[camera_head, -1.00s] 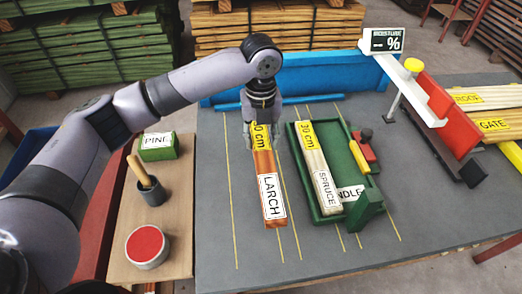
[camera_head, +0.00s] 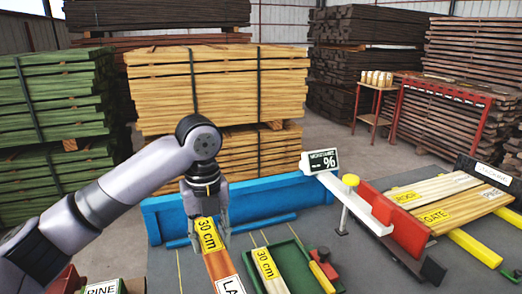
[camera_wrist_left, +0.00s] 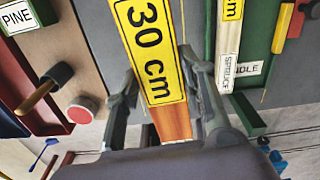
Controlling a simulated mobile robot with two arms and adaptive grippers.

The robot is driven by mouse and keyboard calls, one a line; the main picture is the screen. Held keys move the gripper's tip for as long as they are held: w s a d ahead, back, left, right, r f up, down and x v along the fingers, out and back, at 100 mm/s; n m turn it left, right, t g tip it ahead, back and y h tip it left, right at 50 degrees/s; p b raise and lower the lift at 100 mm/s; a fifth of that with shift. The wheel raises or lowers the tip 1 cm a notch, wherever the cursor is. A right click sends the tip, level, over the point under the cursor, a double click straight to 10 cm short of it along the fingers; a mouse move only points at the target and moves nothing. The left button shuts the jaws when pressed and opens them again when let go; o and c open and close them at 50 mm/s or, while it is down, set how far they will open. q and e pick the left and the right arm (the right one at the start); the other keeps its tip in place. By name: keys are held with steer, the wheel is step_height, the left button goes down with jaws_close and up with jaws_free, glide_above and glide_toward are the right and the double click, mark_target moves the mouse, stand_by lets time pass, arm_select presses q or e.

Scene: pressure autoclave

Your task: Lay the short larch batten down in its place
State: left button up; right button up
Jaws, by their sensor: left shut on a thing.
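The short larch batten (camera_head: 219,266) is orange-brown with a yellow 30 cm label at its far end; its near end runs off the bottom of the head view. My left gripper (camera_head: 208,230) has its fingers on both sides of that labelled end and is shut on it. The left wrist view shows the batten (camera_wrist_left: 172,124) between the fingers. A green tray (camera_head: 294,262) lies to the right, apart from the batten, and holds a pale spruce batten (camera_head: 268,266) with its own 30 cm label. My right gripper is not in view.
A blue rail (camera_head: 270,188) runs along the back of the grey table. A moisture meter (camera_head: 322,161) and a red-and-white stand (camera_head: 385,220) are on the right, with labelled boards (camera_head: 440,200) beyond. The wrist view shows a red-topped tin (camera_wrist_left: 83,110) and a mallet-like tool (camera_wrist_left: 45,88).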

arm_select(q)
steer(key=n, duration=0.2)
steer(key=s+a+f+n, duration=0.1)
steer(key=f+n, duration=0.1)
steer(key=n, duration=0.1)
steer(key=shift+s+a+n, duration=0.25)
steer(key=shift+s+n, duration=0.05)
steer(key=shift+s, duration=0.1)
steer(key=s+a+f+n, duration=0.2)
steer(key=s+f+n, duration=0.2)
steer(key=n, duration=0.8)
steer(key=s+a+f+n+p, duration=0.1)
steer(key=s+f+n, duration=0.3)
steer(key=s+n, duration=0.5)
steer(key=shift+s+a+f+n, duration=0.25)
steer(key=shift+a+n, duration=0.65)
steer(key=shift+n, duration=1.1)
steer(key=shift+r, duration=0.1)
